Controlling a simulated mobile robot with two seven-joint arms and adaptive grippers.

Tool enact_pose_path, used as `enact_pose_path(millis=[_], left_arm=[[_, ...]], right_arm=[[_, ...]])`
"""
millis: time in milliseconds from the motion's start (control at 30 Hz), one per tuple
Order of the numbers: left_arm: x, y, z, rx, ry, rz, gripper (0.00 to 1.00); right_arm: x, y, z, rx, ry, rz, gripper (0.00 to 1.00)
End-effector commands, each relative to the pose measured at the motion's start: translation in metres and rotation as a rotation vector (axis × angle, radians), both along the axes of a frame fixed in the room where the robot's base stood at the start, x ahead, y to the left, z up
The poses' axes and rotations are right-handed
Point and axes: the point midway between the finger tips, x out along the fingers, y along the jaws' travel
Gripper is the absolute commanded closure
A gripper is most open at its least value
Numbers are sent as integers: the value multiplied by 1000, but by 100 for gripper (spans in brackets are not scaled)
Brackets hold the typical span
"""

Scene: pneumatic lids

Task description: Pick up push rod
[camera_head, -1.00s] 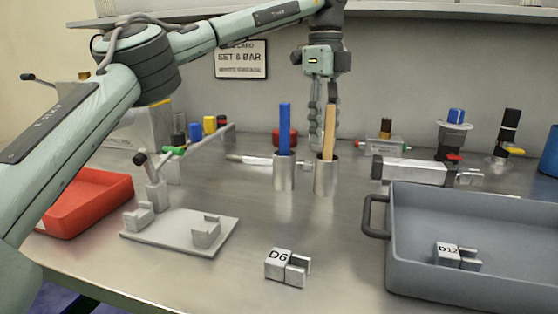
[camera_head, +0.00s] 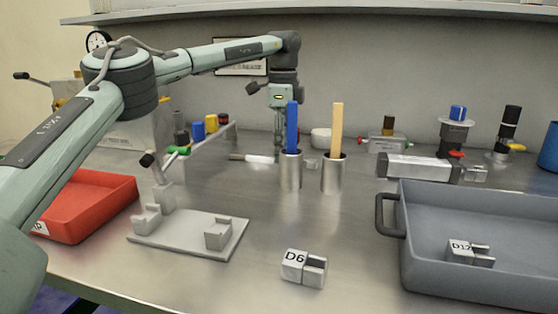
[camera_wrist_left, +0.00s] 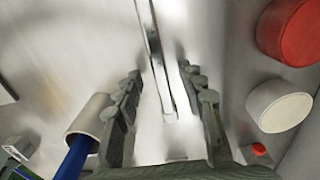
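A thin pale metal rod, seemingly the push rod (camera_head: 255,159), lies flat on the bench behind the cups. Its right part is hidden by the metal cup with the blue stick. My left gripper (camera_head: 279,140) hangs pointing down behind the blue stick, near the rod. In the left wrist view, the rod (camera_wrist_left: 154,45) runs lengthwise between the two spread fingers of the left gripper (camera_wrist_left: 161,72). The fingers are open, with a gap on both sides of the rod. I cannot tell how high they are above the bench. My right gripper is not in view.
Metal cups with a blue stick (camera_head: 292,128) and a tan stick (camera_head: 336,130) stand close in front. A white round part (camera_head: 321,138) is behind them. A grey tray (camera_head: 395,265) is at right, a red tray (camera_head: 85,228) at left, and a D6 block (camera_head: 294,265) in front.

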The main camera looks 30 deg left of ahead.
Motion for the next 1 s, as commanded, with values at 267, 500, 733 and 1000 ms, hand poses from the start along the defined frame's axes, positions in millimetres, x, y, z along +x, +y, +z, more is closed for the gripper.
enact_pose_path(millis=[267, 500, 733, 1000], left_arm=[[0, 0, -12, -2, -1, 0, 60], [0, -1, -12, -1, 0, -1, 80], [0, -1, -12, -1, 0, -1, 100], [0, -1, -11, -1, -1, -2, 100]], right_arm=[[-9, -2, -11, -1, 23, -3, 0], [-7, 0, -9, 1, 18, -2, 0], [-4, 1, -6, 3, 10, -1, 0], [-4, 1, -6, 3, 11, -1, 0]])
